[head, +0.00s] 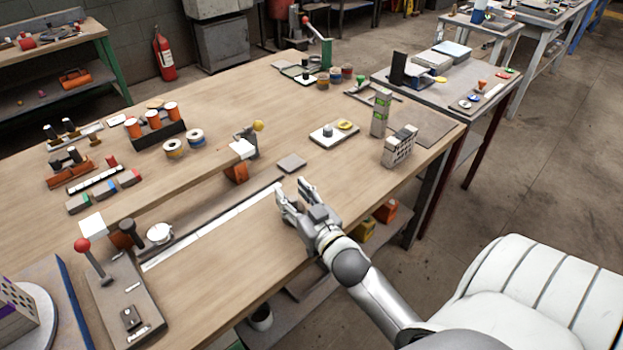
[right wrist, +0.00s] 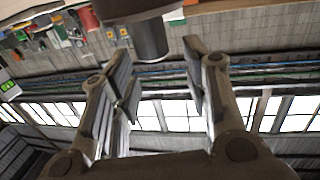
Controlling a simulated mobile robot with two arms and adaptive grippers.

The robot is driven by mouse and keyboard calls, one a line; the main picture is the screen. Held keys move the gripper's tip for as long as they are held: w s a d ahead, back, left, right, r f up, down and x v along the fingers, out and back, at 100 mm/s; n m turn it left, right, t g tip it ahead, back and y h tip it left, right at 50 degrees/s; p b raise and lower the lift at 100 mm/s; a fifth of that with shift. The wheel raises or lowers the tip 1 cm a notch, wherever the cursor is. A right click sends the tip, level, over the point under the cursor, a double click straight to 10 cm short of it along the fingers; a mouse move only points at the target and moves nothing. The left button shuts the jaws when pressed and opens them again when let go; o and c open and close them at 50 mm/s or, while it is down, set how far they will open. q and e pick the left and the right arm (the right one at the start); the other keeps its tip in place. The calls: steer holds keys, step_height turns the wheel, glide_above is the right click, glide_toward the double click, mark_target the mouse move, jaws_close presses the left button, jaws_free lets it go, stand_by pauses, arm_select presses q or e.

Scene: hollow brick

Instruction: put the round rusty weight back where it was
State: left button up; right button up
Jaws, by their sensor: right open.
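My right gripper (head: 291,193) is open over the front part of the wooden workbench, beside a long pale strip. In the right wrist view, which looks upside down, a brownish round body with a grey cylindrical knob (right wrist: 151,41) shows at the top. It appears to be the round rusty weight. The open fingers stand apart on either side of the knob, with clear gaps. In the head view the weight is mostly hidden behind my fingers. I cannot tell its exact contact with the bench. My left gripper is not in view.
A long wooden beam (head: 180,188) lies to the left. The bench front edge is close.

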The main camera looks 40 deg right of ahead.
steer(key=s+a+b, duration=0.1)
steer(key=s, duration=1)
steer(key=shift+r, duration=0.25)
steer(key=shift+a, duration=0.1)
